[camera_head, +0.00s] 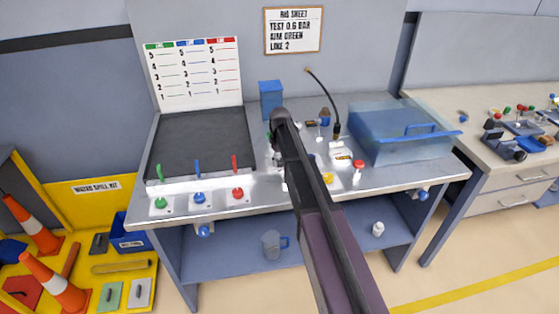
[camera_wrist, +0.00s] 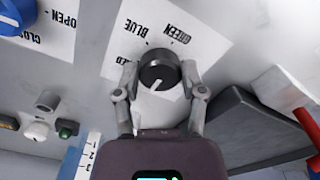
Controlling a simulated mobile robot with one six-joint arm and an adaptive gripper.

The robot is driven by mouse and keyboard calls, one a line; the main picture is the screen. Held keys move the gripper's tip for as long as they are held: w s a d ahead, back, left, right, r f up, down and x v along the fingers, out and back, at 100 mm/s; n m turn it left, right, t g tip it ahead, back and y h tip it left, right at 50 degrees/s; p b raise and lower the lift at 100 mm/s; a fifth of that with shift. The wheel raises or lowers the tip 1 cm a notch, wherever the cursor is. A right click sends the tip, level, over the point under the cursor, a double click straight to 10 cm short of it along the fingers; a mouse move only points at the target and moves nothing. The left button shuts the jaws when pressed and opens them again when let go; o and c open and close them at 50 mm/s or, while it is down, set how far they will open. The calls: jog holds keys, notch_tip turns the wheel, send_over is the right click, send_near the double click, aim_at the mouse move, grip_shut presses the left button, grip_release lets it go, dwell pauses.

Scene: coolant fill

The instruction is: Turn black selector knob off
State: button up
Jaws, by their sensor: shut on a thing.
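The black selector knob (camera_wrist: 158,72) sits on a white label plate in the wrist view. BLUE and GREEN labels show beside it, and a third label is partly covered, with only "ED" readable. A white pointer line on the knob points toward the lower left of the picture, toward my gripper's palm. My gripper (camera_wrist: 159,76) has one finger on each side of the knob and is shut on it. In the head view my dark arm reaches over the bench and hides the knob and my fingers.
A blue handle (camera_wrist: 17,14) with an OPEN/CLOSED label is near the knob. A dark panel (camera_wrist: 250,130) and red lever (camera_wrist: 305,122) are at right. On the bench (camera_head: 262,203), a blue transparent box (camera_head: 400,140) stands right of my arm, with a black hose (camera_head: 325,92) beside it.

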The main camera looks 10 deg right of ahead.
jog(key=shift+s+n, duration=0.1)
jog(key=shift+n, duration=0.2)
jog(key=o, duration=1.1)
jog(key=shift+o, duration=0.2)
